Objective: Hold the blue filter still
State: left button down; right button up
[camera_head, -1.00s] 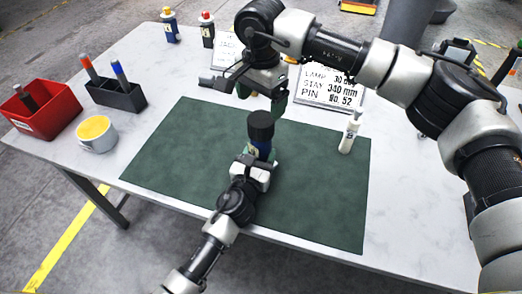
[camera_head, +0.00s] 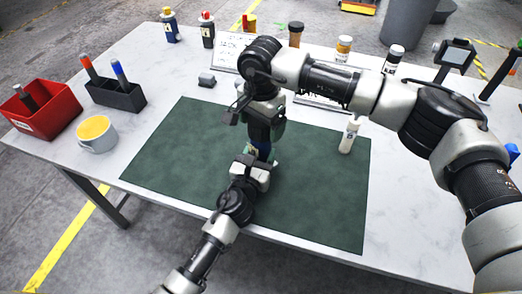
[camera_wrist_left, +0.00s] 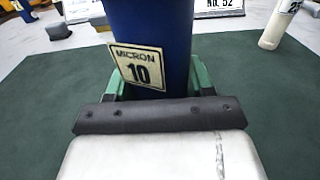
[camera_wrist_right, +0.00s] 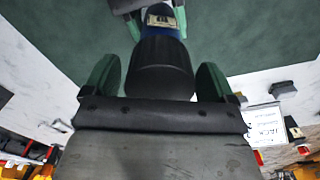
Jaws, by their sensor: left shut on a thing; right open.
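The blue filter (camera_head: 262,150) stands upright on the green mat (camera_head: 180,150). The left wrist view shows its blue body (camera_wrist_left: 150,25) with a "MICRON 10" label. My left gripper (camera_head: 257,162) is shut on the lower part of this body. My right gripper (camera_head: 260,135) is above it, pointing down. In the right wrist view its green fingers are open on either side of the filter's black cap (camera_wrist_right: 160,70), with a gap showing on each side. In the head view the right gripper hides the cap.
A white tube (camera_head: 348,138) stands at the mat's right. A red bin (camera_head: 42,112), a dark pen holder (camera_head: 118,97) and a cup (camera_head: 96,134) are at the left. Bottles and printed cards line the back. The mat's left part is clear.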

jog(key=shift+f, duration=0.45)
jog(key=c, duration=0.9)
jog(key=m, duration=0.4)
jog(key=shift+m, duration=0.3)
jog(key=m, duration=0.3)
jog(key=o, duration=1)
